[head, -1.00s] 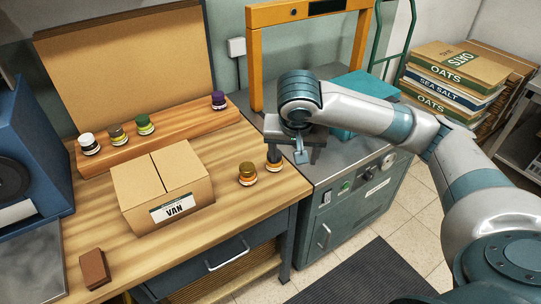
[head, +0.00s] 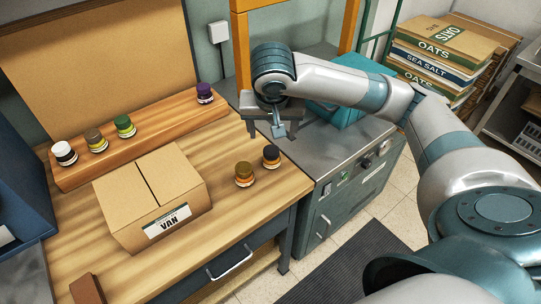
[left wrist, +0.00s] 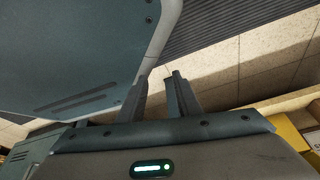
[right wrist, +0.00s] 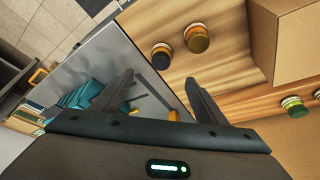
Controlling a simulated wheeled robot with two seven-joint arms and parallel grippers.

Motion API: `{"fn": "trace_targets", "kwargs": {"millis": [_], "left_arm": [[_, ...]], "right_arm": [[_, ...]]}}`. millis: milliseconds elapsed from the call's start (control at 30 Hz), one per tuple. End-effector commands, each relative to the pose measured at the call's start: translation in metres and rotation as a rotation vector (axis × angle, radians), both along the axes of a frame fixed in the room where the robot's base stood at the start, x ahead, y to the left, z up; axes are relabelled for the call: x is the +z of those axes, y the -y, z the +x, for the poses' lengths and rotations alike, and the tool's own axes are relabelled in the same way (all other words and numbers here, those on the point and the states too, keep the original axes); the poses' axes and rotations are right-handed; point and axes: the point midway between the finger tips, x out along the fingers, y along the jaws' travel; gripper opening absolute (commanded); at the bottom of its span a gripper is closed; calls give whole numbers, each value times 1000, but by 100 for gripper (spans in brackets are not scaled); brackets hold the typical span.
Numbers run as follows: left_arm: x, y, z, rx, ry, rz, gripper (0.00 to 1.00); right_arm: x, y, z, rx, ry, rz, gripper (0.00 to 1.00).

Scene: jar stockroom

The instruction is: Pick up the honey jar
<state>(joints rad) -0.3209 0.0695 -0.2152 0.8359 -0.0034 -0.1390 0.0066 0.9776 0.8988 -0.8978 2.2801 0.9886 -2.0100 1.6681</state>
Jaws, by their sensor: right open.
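Two small jars stand upright at the right end of the wooden table, one with a golden-brown lid (head: 244,173) and one with a black lid (head: 271,157). The right wrist view also shows the golden-brown-lidded jar (right wrist: 197,38) and the black-lidded jar (right wrist: 161,57). I cannot read their labels, so I cannot tell which is honey. My right gripper (head: 267,129) is open and empty, above and beyond the black-lidded jar in the head view. Its spread fingers (right wrist: 160,78) show in the right wrist view, apart from both jars. My left gripper (left wrist: 160,82) is open and empty, away from the jars.
A cardboard box marked VAN (head: 152,198) stands left of the two jars. A raised wooden shelf (head: 75,177) behind holds several more jars. A brown block (head: 87,289) lies at the front left. A grey metal cabinet (head: 330,160) adjoins the table on the right.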

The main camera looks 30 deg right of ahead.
Motion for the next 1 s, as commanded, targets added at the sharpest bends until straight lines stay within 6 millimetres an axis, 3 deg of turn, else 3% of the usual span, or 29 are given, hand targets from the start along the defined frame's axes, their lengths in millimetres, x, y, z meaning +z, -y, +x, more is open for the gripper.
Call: {"fn": "trace_targets", "kwargs": {"millis": [267, 567, 667, 1000], "left_arm": [[0, 4, 10, -1, 24, -7, 31], [7, 15, 44, -1, 111, -31, 31], [17, 18, 53, -1, 130, -37, 31], [6, 13, 26, -3, 72, -24, 31]], "right_arm": [[-12, 2, 3, -1, -1, 1, 67], [-52, 11, 15, -1, -4, 2, 67], [-65, 16, 21, -3, -5, -2, 67], [-108, 26, 37, -1, -2, -1, 67]]}}
